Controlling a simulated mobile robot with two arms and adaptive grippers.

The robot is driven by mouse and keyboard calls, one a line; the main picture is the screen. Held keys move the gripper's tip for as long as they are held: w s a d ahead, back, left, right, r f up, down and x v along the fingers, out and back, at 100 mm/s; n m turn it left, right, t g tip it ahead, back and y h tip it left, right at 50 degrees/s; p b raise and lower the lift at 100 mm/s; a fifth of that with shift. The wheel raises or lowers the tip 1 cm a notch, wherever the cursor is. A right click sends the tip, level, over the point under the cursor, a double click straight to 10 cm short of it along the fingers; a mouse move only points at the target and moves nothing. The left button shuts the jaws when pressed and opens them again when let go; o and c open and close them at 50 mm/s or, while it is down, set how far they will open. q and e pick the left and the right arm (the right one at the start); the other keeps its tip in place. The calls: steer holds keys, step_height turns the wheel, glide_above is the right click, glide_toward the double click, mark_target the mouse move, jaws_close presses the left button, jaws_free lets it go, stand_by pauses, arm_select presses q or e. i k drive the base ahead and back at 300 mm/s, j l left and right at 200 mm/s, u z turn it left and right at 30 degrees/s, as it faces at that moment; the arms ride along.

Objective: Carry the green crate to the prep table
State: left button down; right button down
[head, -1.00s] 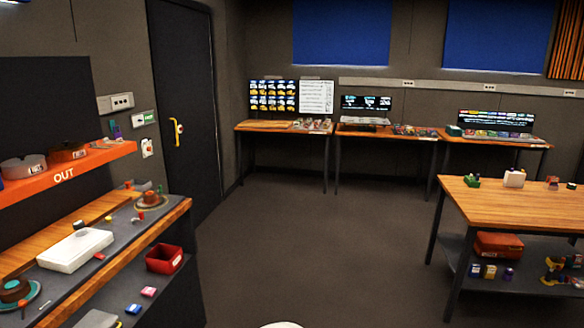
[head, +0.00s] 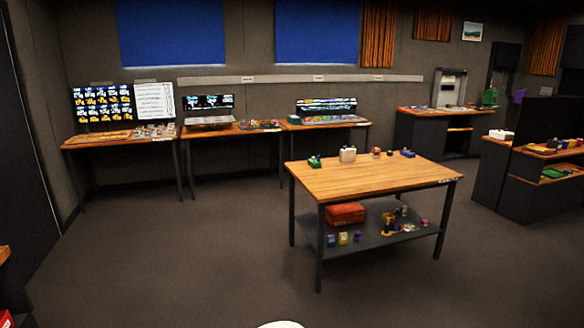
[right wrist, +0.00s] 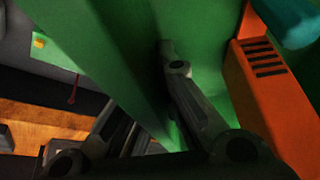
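The green crate (right wrist: 90,65) fills much of the right wrist view, seen very close. My right gripper (right wrist: 150,105) has its dark fingers on either side of the crate's green wall and looks shut on it. An orange block-like thing (right wrist: 265,95) and a teal thing (right wrist: 290,20) show beside the green surfaces, seemingly inside the crate. A wooden table (head: 350,180) stands free in the middle of the head view; its label is too small to read, so I cannot confirm it is the prep table. The crate and both grippers are outside the head view.
The wooden table carries small items along its far edge; a red box (head: 346,213) sits on its lower shelf. Desks with screens (head: 220,130) line the back wall. A dark shelf unit (head: 535,180) stands at right. The floor (head: 190,260) before the table is clear.

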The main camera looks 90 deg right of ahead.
mark_target(409, 173)
steer(key=z, duration=2.95)
steer(key=i+z, duration=0.15)
steer(key=z, duration=0.75)
steer(key=i+j, duration=0.1)
steer(key=i, duration=0.45)
steer(key=i+j+z, duration=0.1)
steer(key=i, duration=3.95)
steer(key=j, duration=0.1)
